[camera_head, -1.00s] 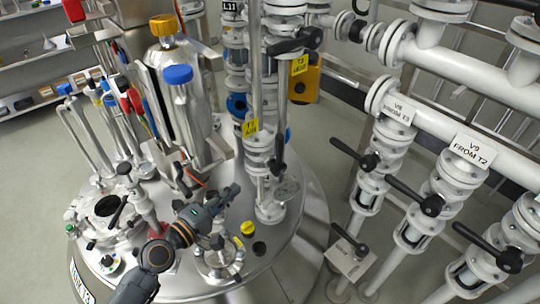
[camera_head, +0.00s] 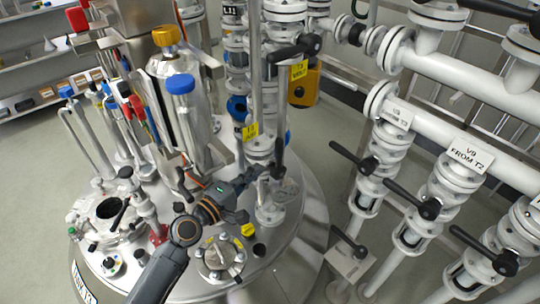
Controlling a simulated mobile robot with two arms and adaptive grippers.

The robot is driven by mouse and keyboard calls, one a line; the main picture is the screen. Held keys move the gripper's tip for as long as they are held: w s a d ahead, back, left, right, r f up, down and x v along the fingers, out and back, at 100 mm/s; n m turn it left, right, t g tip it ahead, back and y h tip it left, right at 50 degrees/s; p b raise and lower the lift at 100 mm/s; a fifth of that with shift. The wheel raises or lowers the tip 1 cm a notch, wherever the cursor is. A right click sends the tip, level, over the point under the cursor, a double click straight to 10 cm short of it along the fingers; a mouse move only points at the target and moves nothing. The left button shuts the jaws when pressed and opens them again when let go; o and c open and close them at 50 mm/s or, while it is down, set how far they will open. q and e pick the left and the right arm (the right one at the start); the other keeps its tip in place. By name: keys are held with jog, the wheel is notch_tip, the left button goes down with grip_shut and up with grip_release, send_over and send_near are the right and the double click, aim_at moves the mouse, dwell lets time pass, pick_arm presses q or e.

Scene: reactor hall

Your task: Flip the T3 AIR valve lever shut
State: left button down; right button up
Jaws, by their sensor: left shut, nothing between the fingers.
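My left gripper (camera_head: 258,176) reaches in from the lower left over the steel vessel lid. Its fingers are shut and empty. The tips are beside the lower end of a black lever (camera_head: 279,154) that hangs downward on the valve stack in the middle; I cannot tell whether they touch. A yellow tag (camera_head: 250,131) is on this stack, and another yellow tag (camera_head: 299,70) hangs higher up, below a second black lever (camera_head: 293,49) that points sideways. The tag lettering is too small to read surely, so I cannot tell which lever is T3 AIR. My right gripper is out of view.
White pipes with black levers (camera_head: 429,208) fill the right side. Bare grey floor (camera_head: 322,130) shows between.

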aim_at(277, 153)
pick_arm(q)
jog(key=x, duration=0.6)
jog(key=shift+w+d, duration=0.2)
jog(key=shift+w, duration=0.15)
